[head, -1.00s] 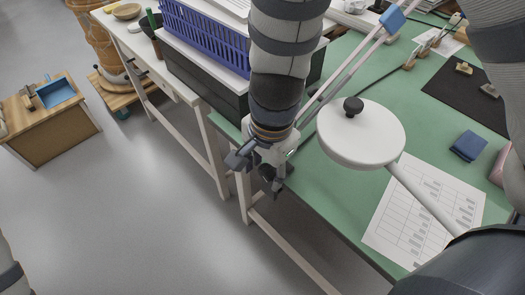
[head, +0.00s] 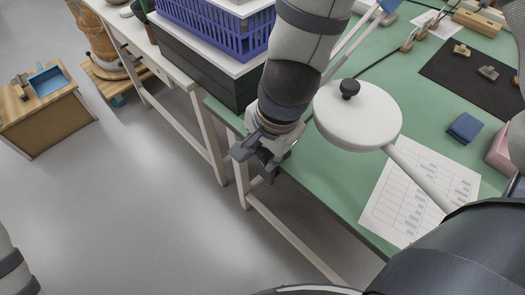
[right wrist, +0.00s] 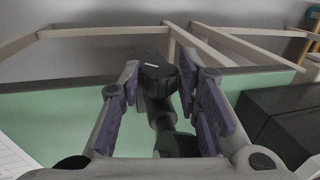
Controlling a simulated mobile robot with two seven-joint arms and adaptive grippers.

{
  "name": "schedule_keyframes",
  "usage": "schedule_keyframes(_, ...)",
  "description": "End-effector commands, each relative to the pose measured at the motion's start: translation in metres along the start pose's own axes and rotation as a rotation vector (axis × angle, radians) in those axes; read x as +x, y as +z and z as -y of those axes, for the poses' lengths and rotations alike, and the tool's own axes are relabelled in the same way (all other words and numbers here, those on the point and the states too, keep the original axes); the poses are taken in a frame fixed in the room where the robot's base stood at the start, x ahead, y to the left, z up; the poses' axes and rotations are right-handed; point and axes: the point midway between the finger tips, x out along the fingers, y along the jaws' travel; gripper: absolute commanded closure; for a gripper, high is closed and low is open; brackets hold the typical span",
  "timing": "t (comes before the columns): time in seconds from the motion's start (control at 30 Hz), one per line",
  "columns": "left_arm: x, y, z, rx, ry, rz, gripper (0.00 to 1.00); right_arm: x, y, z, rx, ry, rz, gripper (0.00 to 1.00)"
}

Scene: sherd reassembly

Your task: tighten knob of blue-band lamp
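My right gripper (head: 256,162) is at the near edge of the green-topped table in the head view, its fingers spread. In the right wrist view the gripper (right wrist: 159,80) has its two purple-padded fingers on either side of a dark knob (right wrist: 160,76) with a small white mark. The fingers look close to the knob but not clearly touching it. A dark stem runs from the knob toward the camera. A lamp arm with a blue band (head: 388,5) slopes down toward my gripper; its lower end is hidden. My left gripper is out of view.
A white round lamp head (head: 358,117) with a black top knob (head: 349,88) hangs right beside my right wrist. A blue basket (head: 205,30) on a dark box (head: 200,72) stands to the left. A printed sheet (head: 415,190) lies on the table (head: 325,185). Open floor is in front.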

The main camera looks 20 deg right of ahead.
Motion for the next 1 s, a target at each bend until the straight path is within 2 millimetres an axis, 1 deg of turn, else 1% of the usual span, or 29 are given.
schedule_keyframes(0.3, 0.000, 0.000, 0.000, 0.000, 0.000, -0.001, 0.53, -0.001, 0.000, 0.000, 0.000, 0.000, 0.001, 0.53)
schedule_keyframes(0.37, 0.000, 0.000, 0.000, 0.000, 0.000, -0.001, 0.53, -0.004, 0.000, 0.001, -0.001, -0.001, 0.000, 0.53)
schedule_keyframes(0.47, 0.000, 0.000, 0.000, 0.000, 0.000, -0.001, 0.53, -0.020, 0.000, 0.001, -0.003, -0.004, -0.003, 0.53)
schedule_keyframes(0.6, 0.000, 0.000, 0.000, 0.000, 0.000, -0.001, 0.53, -0.050, -0.001, 0.002, -0.005, -0.007, -0.008, 0.53)
schedule_keyframes(0.7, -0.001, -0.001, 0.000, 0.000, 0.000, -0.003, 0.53, -0.066, 0.000, 0.002, -0.006, -0.006, -0.007, 0.53)
schedule_keyframes(0.83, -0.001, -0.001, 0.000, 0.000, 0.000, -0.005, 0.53, -0.077, 0.001, 0.002, -0.006, -0.008, -0.005, 0.53)
schedule_keyframes(1.0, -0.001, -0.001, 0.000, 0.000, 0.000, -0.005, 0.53, -0.078, 0.001, 0.001, -0.006, -0.006, -0.004, 0.53)
